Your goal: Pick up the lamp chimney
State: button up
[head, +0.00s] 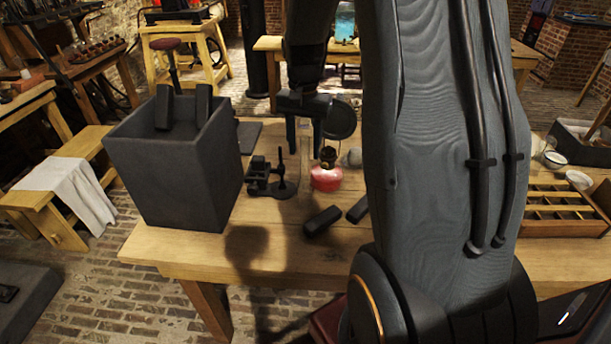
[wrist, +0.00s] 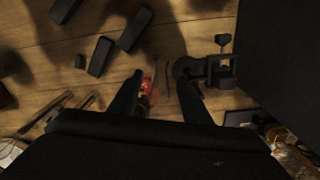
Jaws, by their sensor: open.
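A red oil lamp (head: 326,178) with a dark brass burner (head: 328,157) stands on the wooden table. I cannot clearly make out a glass chimney; faint curved edges show between my fingers in the wrist view and may be clear glass. My gripper (head: 304,150) points down, open, above the table and just left of the burner in the head view. In the wrist view my gripper (wrist: 160,78) has its fingers spread, with part of the red lamp (wrist: 146,86) showing beside the left finger. Nothing is visibly gripped.
A tall dark box (head: 180,185) stands on the table at the left. A black clamp-like stand (head: 272,182) is between it and the lamp. Dark blocks (head: 322,220) lie in front of the lamp. A compartmented wooden tray (head: 560,212) is at the right. The table's front left is clear.

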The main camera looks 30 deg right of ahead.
aim_at(305, 173)
jog(key=shift+f, duration=1.15)
jog(key=shift+c, duration=0.5)
grip_shut()
